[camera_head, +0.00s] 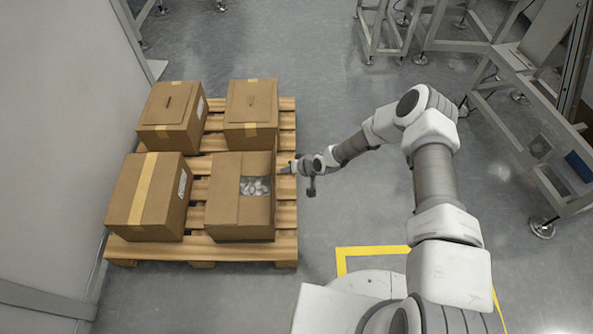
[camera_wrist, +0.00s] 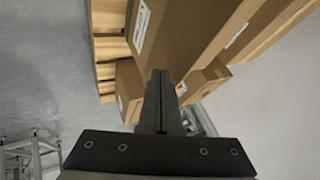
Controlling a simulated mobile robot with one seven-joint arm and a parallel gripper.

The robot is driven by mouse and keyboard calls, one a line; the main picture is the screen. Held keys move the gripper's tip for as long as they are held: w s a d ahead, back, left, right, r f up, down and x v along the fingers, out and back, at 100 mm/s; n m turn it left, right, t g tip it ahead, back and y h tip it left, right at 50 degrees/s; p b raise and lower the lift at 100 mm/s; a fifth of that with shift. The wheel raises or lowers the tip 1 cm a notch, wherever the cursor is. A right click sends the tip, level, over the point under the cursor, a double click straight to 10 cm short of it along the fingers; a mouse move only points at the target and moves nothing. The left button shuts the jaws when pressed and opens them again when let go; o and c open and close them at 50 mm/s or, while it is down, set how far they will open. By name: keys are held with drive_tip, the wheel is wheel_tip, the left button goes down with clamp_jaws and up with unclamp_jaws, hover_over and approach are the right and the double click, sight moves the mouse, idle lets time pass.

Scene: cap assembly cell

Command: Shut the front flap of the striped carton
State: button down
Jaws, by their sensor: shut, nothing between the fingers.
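The partly open carton (camera_head: 223,208) stands at the front right of the pallet. A gap in its top shows pale, shiny contents (camera_head: 255,186). Brown panels surround the gap; I cannot tell exactly which flaps are down. The front left carton (camera_head: 145,205) is closed, with a tan tape stripe along its top. My gripper (camera_head: 286,168) is just right of the open carton, near its back right corner; I cannot tell whether it touches. In the wrist view my gripper (camera_wrist: 160,80) has its dark fingers together, empty, with brown cartons (camera_wrist: 185,30) beyond.
Two closed cartons stand at the back of the wooden pallet (camera_head: 285,245), at left (camera_head: 170,115) and right (camera_head: 250,112). A pale wall (camera_head: 55,130) borders the left. Metal frames (camera_head: 530,130) stand at the right.

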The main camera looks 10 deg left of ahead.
drive_tip(key=shift+s+a+r, duration=0.1)
drive_tip(key=shift+s+a, duration=0.05)
drive_tip(key=shift+a, duration=0.35)
